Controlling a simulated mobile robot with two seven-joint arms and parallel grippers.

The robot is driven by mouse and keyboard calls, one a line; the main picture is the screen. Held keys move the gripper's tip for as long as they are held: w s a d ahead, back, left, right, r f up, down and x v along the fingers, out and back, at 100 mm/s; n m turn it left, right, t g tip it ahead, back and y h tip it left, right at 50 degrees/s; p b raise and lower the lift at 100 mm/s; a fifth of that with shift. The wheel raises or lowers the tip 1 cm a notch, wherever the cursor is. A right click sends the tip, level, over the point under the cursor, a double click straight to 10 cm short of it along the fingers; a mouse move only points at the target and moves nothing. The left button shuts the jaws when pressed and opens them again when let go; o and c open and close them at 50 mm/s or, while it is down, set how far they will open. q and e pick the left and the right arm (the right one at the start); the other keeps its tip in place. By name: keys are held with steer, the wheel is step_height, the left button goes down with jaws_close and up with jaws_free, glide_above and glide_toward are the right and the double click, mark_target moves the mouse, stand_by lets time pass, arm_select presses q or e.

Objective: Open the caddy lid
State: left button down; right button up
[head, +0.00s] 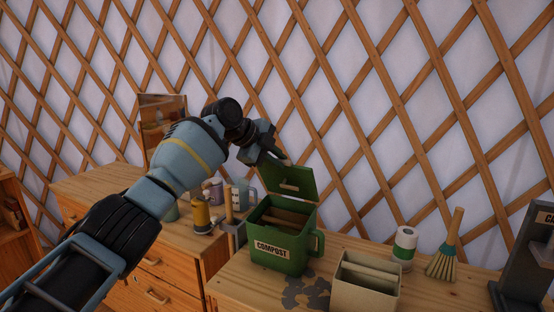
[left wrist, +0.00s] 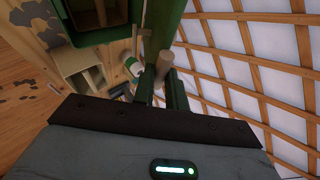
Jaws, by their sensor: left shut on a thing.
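The green compost caddy (head: 276,258) stands on the wooden counter, its label facing me. Its green lid (head: 300,179) stands up at the back, tilted, and the caddy's mouth is open. A small pale wooden piece (head: 289,187) shows on the lid's face. My left gripper (head: 277,157) is at the lid's upper left edge and is shut on the lid; the exact contact is partly hidden by the gripper. In the left wrist view, green caddy parts (left wrist: 90,22) show at the top, with a wooden cylinder (left wrist: 165,64) close to the fingers. My right gripper is out of view.
A beige open bin (head: 364,286) stands right of the caddy. Further right are a white-and-green roll (head: 404,245), a hand brush (head: 447,249) and a dark grey stand (head: 524,265). Bottles and cups (head: 203,213) crowd the left. The lattice wall (head: 400,110) rises close behind.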

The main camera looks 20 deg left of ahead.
arm_select(q)
steer(key=shift+r, duration=0.1)
steer(key=c, duration=1.4)
jaws_free()
steer(key=v, duration=0.7)
steer(key=shift+s+a+r, duration=0.2)
steer(key=shift+s+r, duration=0.05)
steer(key=shift+s, duration=0.05)
steer(key=shift+c, duration=0.2)
